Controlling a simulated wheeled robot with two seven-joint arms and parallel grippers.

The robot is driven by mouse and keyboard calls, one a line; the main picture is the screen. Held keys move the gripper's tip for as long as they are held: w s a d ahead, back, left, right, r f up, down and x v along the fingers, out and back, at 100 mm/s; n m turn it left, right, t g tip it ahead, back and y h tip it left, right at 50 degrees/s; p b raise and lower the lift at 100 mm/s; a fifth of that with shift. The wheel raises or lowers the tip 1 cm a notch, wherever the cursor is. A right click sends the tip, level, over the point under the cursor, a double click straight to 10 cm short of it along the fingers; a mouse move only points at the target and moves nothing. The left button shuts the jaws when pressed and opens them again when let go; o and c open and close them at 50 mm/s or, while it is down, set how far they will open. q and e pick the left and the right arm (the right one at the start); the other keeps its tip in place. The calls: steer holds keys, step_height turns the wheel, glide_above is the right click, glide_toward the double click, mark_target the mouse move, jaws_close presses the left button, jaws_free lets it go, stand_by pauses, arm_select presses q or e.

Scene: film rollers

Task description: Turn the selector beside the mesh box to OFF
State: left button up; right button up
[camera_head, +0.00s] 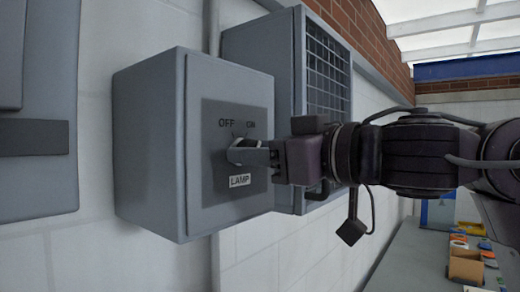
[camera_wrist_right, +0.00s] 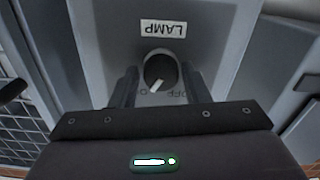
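The grey control box (camera_head: 150,150) is on the white wall, with a darker panel marked OFF, ON and LAMP. Its round dark selector knob (camera_wrist_right: 159,68) shows in the wrist view below the LAMP label (camera_wrist_right: 163,29), upside down there. The knob's white pointer slants toward the lower left, away from the OFF lettering (camera_wrist_right: 178,93) and toward the ON side. My right gripper (camera_head: 250,153) is at the panel; in the wrist view its fingers (camera_wrist_right: 159,82) stand apart on either side of the knob. Whether they touch it is unclear. My left gripper is out of view.
The mesh box (camera_head: 328,75) is mounted just beyond the control box. Another grey cabinet (camera_head: 40,185) is on the wall at the left. A grey bench (camera_head: 415,262) with a cardboard box (camera_head: 466,266) and several small coloured items is at the lower right.

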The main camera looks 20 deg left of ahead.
steer(key=shift+s, duration=0.1)
steer(key=c, duration=0.6)
steer(key=shift+c, duration=0.2)
steer(key=shift+n, duration=0.4)
steer(key=n+b, duration=0.3)
steer(key=n, duration=0.8)
steer(key=shift+n, duration=0.3)
steer(key=o, duration=1)
steer(key=shift+s, duration=0.1)
steer(key=shift+c, duration=0.2)
